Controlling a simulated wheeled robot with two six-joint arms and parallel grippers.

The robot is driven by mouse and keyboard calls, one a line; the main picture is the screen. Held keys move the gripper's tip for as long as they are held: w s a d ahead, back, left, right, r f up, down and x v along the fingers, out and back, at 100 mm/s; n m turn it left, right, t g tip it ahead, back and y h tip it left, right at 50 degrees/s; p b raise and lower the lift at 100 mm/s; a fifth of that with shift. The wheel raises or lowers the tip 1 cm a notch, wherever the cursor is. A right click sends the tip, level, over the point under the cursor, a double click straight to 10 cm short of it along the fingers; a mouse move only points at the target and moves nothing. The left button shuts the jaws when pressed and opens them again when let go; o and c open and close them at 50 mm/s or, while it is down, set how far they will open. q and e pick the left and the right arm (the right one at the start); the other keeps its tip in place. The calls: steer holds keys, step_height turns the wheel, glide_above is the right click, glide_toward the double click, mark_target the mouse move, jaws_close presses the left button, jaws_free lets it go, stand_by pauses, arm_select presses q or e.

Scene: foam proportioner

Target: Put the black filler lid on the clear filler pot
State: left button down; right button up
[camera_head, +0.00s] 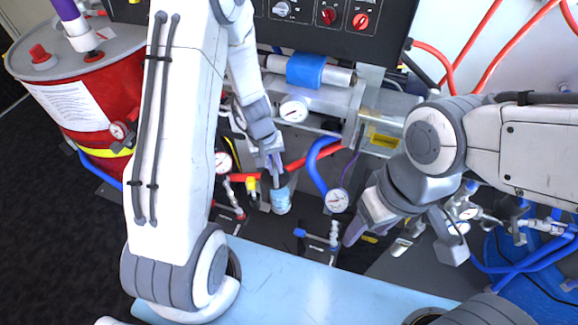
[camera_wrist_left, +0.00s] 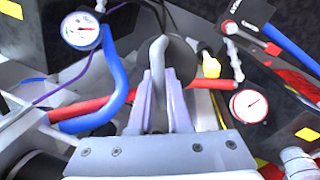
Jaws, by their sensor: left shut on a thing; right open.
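My left gripper (camera_head: 273,166) points down in the middle of the head view. In the left wrist view its two pale fingers (camera_wrist_left: 166,98) are shut on a grey, bent handle, with a dark round part behind it. I take this to be the black filler lid (camera_wrist_left: 182,60). Just below the left gripper in the head view is a small bluish, see-through cylinder, which looks like the clear filler pot (camera_head: 281,202). Whether the lid touches the pot cannot be told. The pot is not clear in the wrist view. My right gripper (camera_head: 374,240) is open and empty, to the right of the pot.
Pressure gauges (camera_head: 336,201), a blue hose (camera_head: 316,168) and a red pipe (camera_head: 312,155) lie close around the pot. Blue-handled valves (camera_head: 316,237) stand in front. A red drum (camera_head: 95,95) is at the left. A pale blue surface (camera_head: 310,285) runs along the front.

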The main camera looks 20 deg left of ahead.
arm_select(q)
steer(key=f+n+b, duration=0.1)
steer(key=n, duration=0.1)
steer(key=w+f+n+b, duration=0.1)
steer(key=n, duration=0.1)
steer(key=w+f+n+b, duration=0.1)
steer(key=n, duration=0.1)
steer(key=shift+w+a+f+t+y, duration=0.15)
steer(key=shift+w+t+y, duration=0.15)
steer(key=shift+t, duration=0.1)
steer(key=shift+w+a+f+n+b, duration=0.1)
steer(key=shift+w+f+n+b, duration=0.1)
steer(key=shift+n, duration=0.4)
steer(key=shift+w+f+n+b, duration=0.1)
steer(key=shift+n+b, duration=0.05)
steer(key=shift+n, duration=0.45)
step_height(320, 180, down, 7)
steer(key=b, duration=0.6)
steer(key=shift+r, duration=0.2)
arm_select(e)
step_height(320, 180, down, 11)
steer(key=shift+f, duration=0.15)
arm_select(q)
steer(key=shift+f+b, duration=0.55)
steer(key=shift+b, duration=0.25)
arm_select(e)
steer(key=shift+f, duration=0.6)
arm_select(q)
steer(key=c, duration=0.8)
jaws_free()
